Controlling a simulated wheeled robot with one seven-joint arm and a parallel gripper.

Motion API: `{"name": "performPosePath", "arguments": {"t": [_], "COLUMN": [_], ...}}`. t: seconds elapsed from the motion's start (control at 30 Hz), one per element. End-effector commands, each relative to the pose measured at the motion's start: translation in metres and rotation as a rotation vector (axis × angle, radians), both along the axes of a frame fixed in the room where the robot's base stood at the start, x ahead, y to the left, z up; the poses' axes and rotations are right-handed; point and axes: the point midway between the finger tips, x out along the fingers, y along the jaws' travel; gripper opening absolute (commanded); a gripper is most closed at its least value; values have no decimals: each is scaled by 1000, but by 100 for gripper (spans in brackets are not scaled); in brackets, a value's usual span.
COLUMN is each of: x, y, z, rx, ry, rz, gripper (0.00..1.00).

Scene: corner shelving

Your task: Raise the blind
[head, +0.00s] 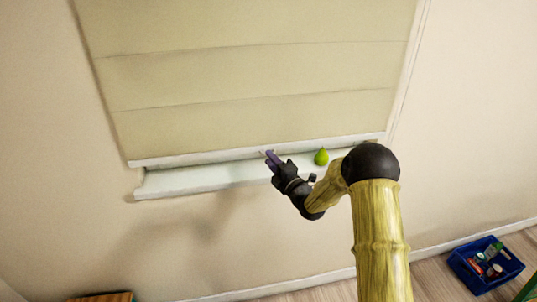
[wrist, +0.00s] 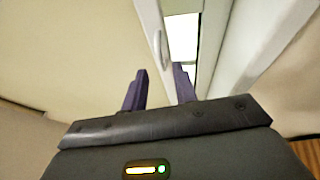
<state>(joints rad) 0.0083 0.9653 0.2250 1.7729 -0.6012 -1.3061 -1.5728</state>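The beige blind (head: 250,80) hangs over the window, lowered nearly to the white sill (head: 190,180). Its pale bottom bar (head: 200,159) leaves a narrow gap above the sill. In the wrist view the bar carries a small curved handle (wrist: 158,47), with the blind fabric (wrist: 75,50) to its left. My gripper (head: 267,156) is at the bar, near the middle of its length. In the wrist view my gripper (wrist: 160,85) is open, with the two purple fingers apart and the bar appearing between them. I cannot tell whether they touch it.
A green pear-like fruit (head: 321,157) stands on the sill just right of my gripper. A blue crate (head: 486,267) with several items is on the floor at the lower right. A wooden edge (head: 100,297) shows at the lower left. The wall beside the window is clear.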

Motion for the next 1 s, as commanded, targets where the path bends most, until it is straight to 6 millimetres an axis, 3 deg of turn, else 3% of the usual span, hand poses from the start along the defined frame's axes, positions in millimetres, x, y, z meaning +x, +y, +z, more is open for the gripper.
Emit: {"name": "performPosePath", "arguments": {"t": [0.2,0.47,0.5,0.63,1.0], "x": [14,15,15,16,16], "y": [12,13,13,12,12], "z": [4,3,3,3,7], "rx": [1,1,1,0,0], "ry": [0,1,1,0,-1], "rz": [0,1,0,-1,-1], "gripper": [28,28,26,1,0]}}
